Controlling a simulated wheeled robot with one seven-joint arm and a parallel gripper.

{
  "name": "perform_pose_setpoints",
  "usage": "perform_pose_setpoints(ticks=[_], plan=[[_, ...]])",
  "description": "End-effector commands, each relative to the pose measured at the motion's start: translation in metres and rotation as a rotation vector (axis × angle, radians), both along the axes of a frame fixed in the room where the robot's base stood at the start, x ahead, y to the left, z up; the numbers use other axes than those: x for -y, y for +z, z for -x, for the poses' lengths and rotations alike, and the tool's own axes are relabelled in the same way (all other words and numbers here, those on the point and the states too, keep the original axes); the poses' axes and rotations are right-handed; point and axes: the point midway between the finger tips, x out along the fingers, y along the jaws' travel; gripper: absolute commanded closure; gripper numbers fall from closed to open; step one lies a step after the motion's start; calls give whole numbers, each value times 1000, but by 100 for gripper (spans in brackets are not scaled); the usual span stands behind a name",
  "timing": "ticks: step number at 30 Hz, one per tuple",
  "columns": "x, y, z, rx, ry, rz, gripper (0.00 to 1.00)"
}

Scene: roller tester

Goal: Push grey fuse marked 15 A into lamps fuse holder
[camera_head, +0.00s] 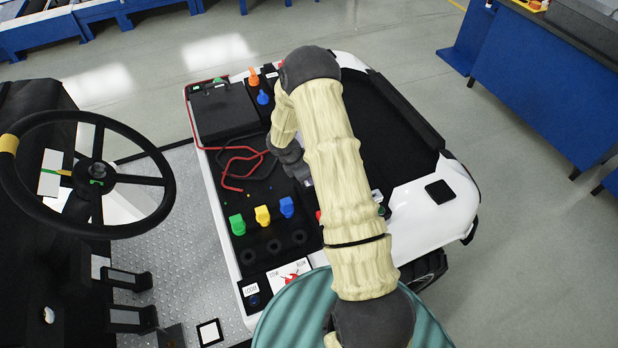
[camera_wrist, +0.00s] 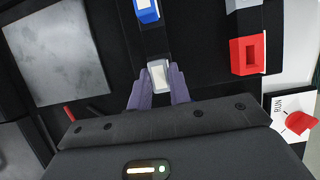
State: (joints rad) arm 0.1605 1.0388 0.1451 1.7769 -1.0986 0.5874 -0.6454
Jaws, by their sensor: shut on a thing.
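The grey fuse (camera_wrist: 159,77) is between my gripper's fingertips (camera_wrist: 158,88) in the wrist view, with its pale face showing. Its 15 A marking cannot be read. My gripper is shut on it, above or at a black strip in line with a blue fuse (camera_wrist: 147,12). The fuse's lower end is hidden, so I cannot tell whether it is in a holder. The lamps label is not visible. In the head view my gripper (camera_head: 304,180) is mostly hidden by my arm, and the fuse does not show.
A red fuse (camera_wrist: 245,56) stands right of my gripper, near a red switch (camera_wrist: 298,122) on a white RUN plate. Green (camera_head: 237,224), yellow (camera_head: 262,215) and blue (camera_head: 287,207) plugs stand left of my arm. Red cable (camera_head: 238,160) lies beyond them.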

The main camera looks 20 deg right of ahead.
Motion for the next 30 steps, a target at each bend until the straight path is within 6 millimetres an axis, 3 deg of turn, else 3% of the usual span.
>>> perform_pose_setpoints(ticks=[5, 18, 30], plan=[[0, 15, -1, 4, -1, 1, 100], [0, 88, -1, 4, -1, 1, 100], [0, 98, 0, 0, 0, 0, 100]])
